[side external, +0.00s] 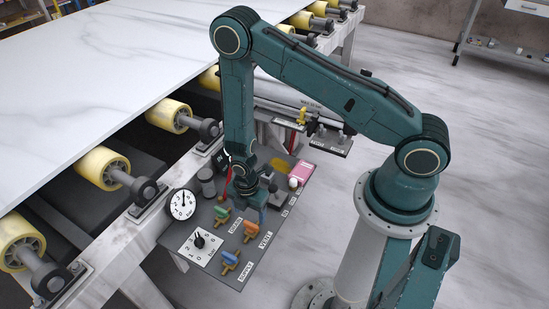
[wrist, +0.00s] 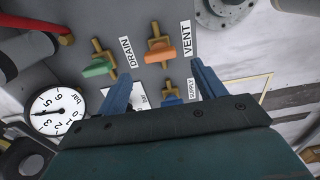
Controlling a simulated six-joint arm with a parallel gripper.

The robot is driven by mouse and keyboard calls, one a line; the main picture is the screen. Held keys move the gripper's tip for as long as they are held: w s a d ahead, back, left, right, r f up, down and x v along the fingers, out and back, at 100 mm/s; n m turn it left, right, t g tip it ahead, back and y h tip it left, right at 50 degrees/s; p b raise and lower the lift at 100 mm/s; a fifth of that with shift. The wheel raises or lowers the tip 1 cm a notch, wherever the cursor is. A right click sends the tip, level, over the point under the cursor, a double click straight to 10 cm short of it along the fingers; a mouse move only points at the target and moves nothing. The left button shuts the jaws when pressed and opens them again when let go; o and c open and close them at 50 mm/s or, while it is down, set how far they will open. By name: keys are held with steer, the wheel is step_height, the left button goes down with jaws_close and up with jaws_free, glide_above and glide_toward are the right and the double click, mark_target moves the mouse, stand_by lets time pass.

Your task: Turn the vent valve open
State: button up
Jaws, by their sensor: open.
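The vent valve has an orange handle (wrist: 160,53) on a brass body, beside the VENT label (wrist: 187,38). The handle lies crosswise to the brass body. In the side external view the orange handle (side external: 251,229) stands on the grey panel (side external: 213,272). My gripper (wrist: 160,70) is open and empty. In the wrist view its two blue fingers point toward the valves, with the orange handle just beyond the gap between the tips. In the side external view my gripper (side external: 252,205) hangs above the panel, behind the orange handle; its far finger is hidden.
The green drain handle (wrist: 98,67) is left of the vent valve. The blue supply handle (wrist: 172,99) is partly hidden by my gripper. A round gauge (side external: 182,204), a dial plate (side external: 199,246) and a pink box (side external: 301,172) are nearby. Rollers under the stone slab (side external: 90,75) border the panel.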

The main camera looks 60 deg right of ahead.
mark_target(251, 224)
steer(key=shift+f, duration=3)
steer(key=shift+c, duration=0.2)
steer(key=c, duration=1)
